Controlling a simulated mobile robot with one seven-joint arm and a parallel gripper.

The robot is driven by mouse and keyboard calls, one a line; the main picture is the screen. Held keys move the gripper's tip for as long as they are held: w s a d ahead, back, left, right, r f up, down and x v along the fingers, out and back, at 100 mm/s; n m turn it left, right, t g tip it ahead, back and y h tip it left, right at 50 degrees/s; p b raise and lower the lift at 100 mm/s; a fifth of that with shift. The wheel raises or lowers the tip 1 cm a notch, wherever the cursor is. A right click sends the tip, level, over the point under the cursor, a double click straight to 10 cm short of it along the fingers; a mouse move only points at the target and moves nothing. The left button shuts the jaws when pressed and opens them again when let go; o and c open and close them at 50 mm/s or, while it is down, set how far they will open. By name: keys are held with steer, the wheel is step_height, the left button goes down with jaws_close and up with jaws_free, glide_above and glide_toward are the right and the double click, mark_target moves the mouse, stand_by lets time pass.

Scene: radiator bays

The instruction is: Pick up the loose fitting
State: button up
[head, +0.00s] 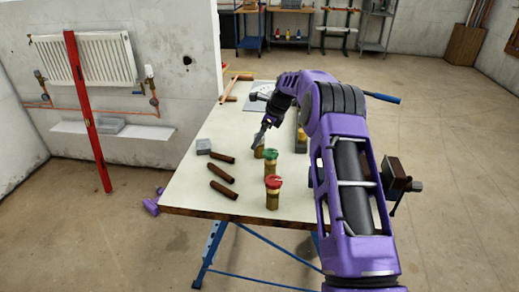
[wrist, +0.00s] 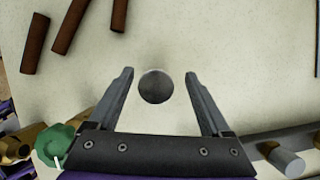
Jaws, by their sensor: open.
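My gripper (head: 260,137) points down over the pale workbench (head: 225,130), and its jaws are open. In the wrist view, a round grey end (wrist: 155,86) of an object lies between the two open fingers (wrist: 159,73), with a gap on either side. In the head view, a small brass fitting (head: 258,153) stands just below the fingertips, partly hidden by the gripper and a neighbour. I cannot tell for certain that these are the same piece. A brass valve with a green cap (head: 270,157) stands close beside it; its cap also shows in the wrist view (wrist: 58,144).
A red-capped brass valve (head: 273,190) stands nearer the front edge. Several brown tubes (head: 222,190) and a grey block (head: 204,146) lie to the left. A vise (head: 397,175) sits at the right edge. A red upright bar (head: 88,115) stands before the radiator (head: 92,60).

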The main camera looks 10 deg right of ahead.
mark_target(258, 151)
steer(key=x, duration=0.4)
steer(key=shift+s+d+f, duration=0.1)
steer(key=shift+s+f, duration=0.05)
steer(key=shift+s, duration=0.15)
jaws_close()
